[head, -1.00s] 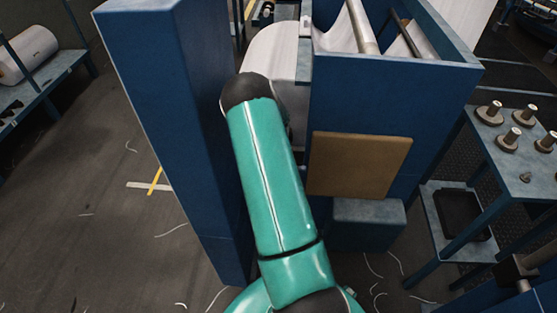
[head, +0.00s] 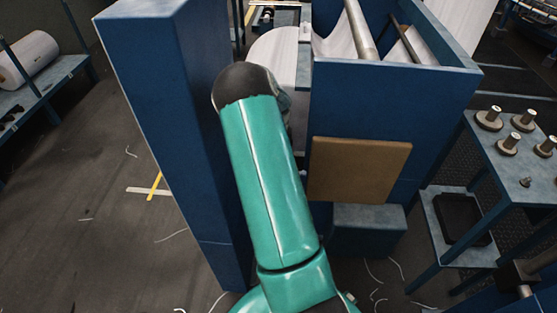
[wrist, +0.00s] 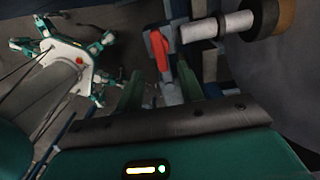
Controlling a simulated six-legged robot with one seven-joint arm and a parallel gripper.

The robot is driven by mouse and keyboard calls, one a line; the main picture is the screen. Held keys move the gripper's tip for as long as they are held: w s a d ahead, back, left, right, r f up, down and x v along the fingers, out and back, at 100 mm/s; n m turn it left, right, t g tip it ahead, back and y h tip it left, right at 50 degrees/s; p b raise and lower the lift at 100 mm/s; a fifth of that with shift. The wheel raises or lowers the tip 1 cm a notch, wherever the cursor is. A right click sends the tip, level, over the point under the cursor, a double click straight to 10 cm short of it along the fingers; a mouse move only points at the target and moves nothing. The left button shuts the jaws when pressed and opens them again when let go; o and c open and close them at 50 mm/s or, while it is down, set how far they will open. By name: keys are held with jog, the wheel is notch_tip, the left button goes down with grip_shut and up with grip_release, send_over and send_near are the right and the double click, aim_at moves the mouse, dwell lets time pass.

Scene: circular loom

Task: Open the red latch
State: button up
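The red latch (wrist: 160,50) shows in the wrist view, above the middle, as a short upright red bar on a grey mount. My gripper (wrist: 161,88) is in the wrist view with its two green fingers apart. The latch is beyond the fingertips, roughly in line with the gap between them. I see no clear contact, and the exact distance is hard to judge. In the head view my green arm reaches between the blue column and the blue machine, and it hides the gripper. The latch does not show there.
A tall blue column (head: 175,130) stands left of my arm. A blue machine frame (head: 400,95) with a tan panel (head: 358,170) stands right. A table with metal spools (head: 500,150) is at far right. In the wrist view a pale roller (wrist: 225,24) lies right of the latch.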

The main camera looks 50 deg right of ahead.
notch_tip(320, 180, up, 5)
jog(key=shift+r, duration=0.2)
jog(key=shift+s+a, duration=0.1)
dwell(0.4)
